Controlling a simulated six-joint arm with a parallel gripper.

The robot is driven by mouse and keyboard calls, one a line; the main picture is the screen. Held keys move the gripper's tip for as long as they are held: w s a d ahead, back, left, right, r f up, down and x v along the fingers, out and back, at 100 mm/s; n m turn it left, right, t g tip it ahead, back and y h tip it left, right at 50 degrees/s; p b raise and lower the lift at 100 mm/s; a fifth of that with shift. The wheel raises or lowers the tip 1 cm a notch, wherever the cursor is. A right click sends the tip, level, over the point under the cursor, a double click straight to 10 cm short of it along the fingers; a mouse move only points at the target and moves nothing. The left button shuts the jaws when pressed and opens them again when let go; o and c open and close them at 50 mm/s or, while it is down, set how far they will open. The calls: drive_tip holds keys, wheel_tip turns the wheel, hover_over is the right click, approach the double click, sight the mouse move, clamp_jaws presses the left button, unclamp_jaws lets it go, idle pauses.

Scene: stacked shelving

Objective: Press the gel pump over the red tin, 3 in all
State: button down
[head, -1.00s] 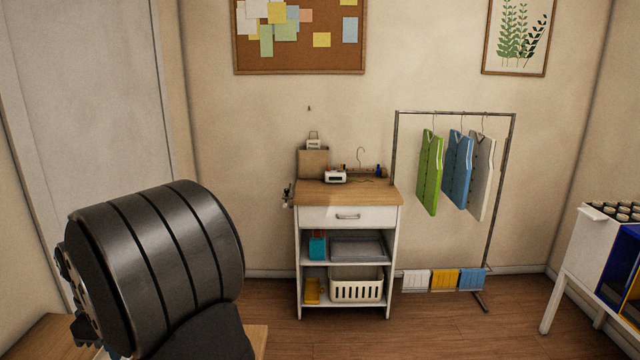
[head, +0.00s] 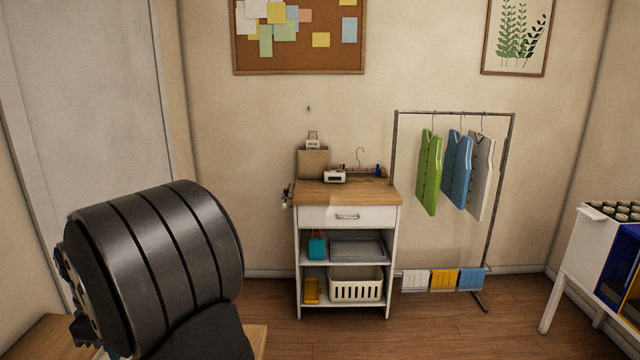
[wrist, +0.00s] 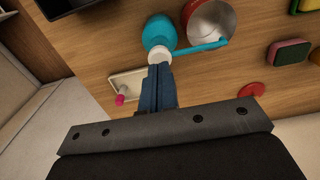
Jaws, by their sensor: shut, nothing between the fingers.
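The gel pump (wrist: 157,33) shows in the wrist view as a teal bottle with a white part and a teal spout. The spout runs to the right and its end is over the open red tin (wrist: 233,22). My gripper (wrist: 160,66) is shut and empty. Its dark blue fingertips overlap the white part of the pump in the picture. I cannot tell whether they touch it. The head view shows neither pump nor tin, and a dark arm part of mine fills its lower left.
In the wrist view a small pale tray (wrist: 118,81) with a pink-tipped item lies left of the fingers. A red disc (wrist: 252,89) and a green and pink sponge (wrist: 288,54) lie to the right. A white cabinet (head: 348,216) and clothes rack (head: 455,113) stand farther off.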

drive_tip(key=shift+f, duration=0.15)
drive_tip(key=shift+f, duration=1.35)
drive_tip(key=shift+r, duration=1.45)
drive_tip(key=shift+f, duration=1.5)
drive_tip(key=shift+r, duration=1.5)
